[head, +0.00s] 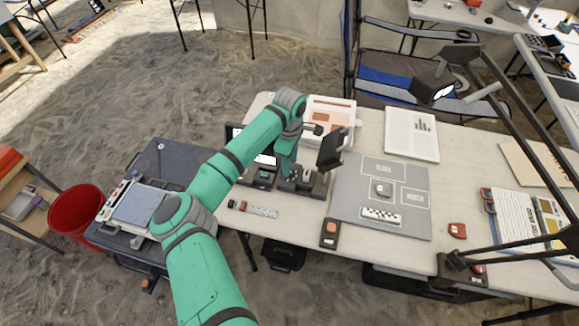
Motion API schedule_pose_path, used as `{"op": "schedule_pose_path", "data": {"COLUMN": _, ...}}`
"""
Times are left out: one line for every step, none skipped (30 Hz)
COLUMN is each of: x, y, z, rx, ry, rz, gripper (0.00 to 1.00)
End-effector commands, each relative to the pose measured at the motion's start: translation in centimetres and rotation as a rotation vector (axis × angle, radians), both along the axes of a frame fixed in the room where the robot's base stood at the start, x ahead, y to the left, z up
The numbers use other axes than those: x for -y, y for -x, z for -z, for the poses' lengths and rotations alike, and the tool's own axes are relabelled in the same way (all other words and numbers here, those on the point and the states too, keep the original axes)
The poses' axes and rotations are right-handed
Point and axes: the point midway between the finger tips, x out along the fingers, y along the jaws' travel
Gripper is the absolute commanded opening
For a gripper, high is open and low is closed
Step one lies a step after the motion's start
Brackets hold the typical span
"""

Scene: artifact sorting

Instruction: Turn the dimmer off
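A small dark box with an orange knob or button (330,230) sits at the front edge of the pale table, left of the grey mat; it may be the dimmer, but its markings are too small to read. My green arm reaches over the table from the lower left and bends down at its far end. My gripper (288,172) is low over the table, beside a dark device (313,187), behind and left of the orange-topped box and apart from it. Its fingers are too small and dark to tell whether they are open or shut.
A black desk lamp (434,90) stands at the right, with its arm crossing above the table. The grey mat (413,219) holds a small grey object and a scale strip. A red bucket (79,205) stands at the left.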

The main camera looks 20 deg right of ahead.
Motion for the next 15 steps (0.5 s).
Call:
{"op": "schedule_pose_path", "data": {"x": 0.1, "y": 0.0, "z": 0.7, "rx": -0.003, "ry": 0.002, "rz": -0.001, "gripper": 0.40}}
{"op": "schedule_pose_path", "data": {"x": 0.1, "y": 0.0, "z": 1.0, "rx": -0.002, "ry": 0.002, "rz": -0.001, "gripper": 0.40}}
{"op": "schedule_pose_path", "data": {"x": 0.1, "y": 0.0, "z": 1.4, "rx": -0.001, "ry": 0.001, "rz": -0.001, "gripper": 0.40}}
{"op": "schedule_pose_path", "data": {"x": 0.1, "y": 0.0, "z": 1.7, "rx": -0.001, "ry": 0.001, "rz": -0.001, "gripper": 0.40}}
{"op": "schedule_pose_path", "data": {"x": 0.1, "y": 0.0, "z": 1.9, "rx": -0.001, "ry": 0.001, "rz": -0.001, "gripper": 0.40}}
{"op": "schedule_pose_path", "data": {"x": 0.1, "y": 0.0, "z": 2.1, "rx": -0.001, "ry": 0.001, "rz": 0.000, "gripper": 0.40}}
{"op": "schedule_pose_path", "data": {"x": 0.1, "y": 0.0, "z": 2.2, "rx": -0.001, "ry": 0.001, "rz": 0.000, "gripper": 0.40}}
{"op": "schedule_pose_path", "data": {"x": 0.1, "y": 0.0, "z": 2.3, "rx": -0.001, "ry": 0.001, "rz": 0.000, "gripper": 0.40}}
{"op": "schedule_pose_path", "data": {"x": 0.1, "y": 0.0, "z": 2.4, "rx": -0.001, "ry": 0.001, "rz": 0.001, "gripper": 0.40}}
{"op": "schedule_pose_path", "data": {"x": 0.1, "y": 0.0, "z": 2.4, "rx": -0.001, "ry": 0.001, "rz": 0.001, "gripper": 0.40}}
{"op": "schedule_pose_path", "data": {"x": 0.1, "y": 0.0, "z": 2.4, "rx": 0.000, "ry": 0.001, "rz": 0.001, "gripper": 0.40}}
{"op": "schedule_pose_path", "data": {"x": 0.1, "y": 0.0, "z": 2.5, "rx": 0.001, "ry": 0.001, "rz": 0.001, "gripper": 0.40}}
{"op": "schedule_pose_path", "data": {"x": 0.1, "y": 0.0, "z": 2.5, "rx": 0.001, "ry": 0.001, "rz": 0.001, "gripper": 0.40}}
{"op": "schedule_pose_path", "data": {"x": 0.1, "y": 0.0, "z": 2.5, "rx": 0.001, "ry": 0.001, "rz": 0.001, "gripper": 0.40}}
{"op": "schedule_pose_path", "data": {"x": 0.1, "y": 0.0, "z": 2.4, "rx": 0.001, "ry": 0.001, "rz": 0.001, "gripper": 0.40}}
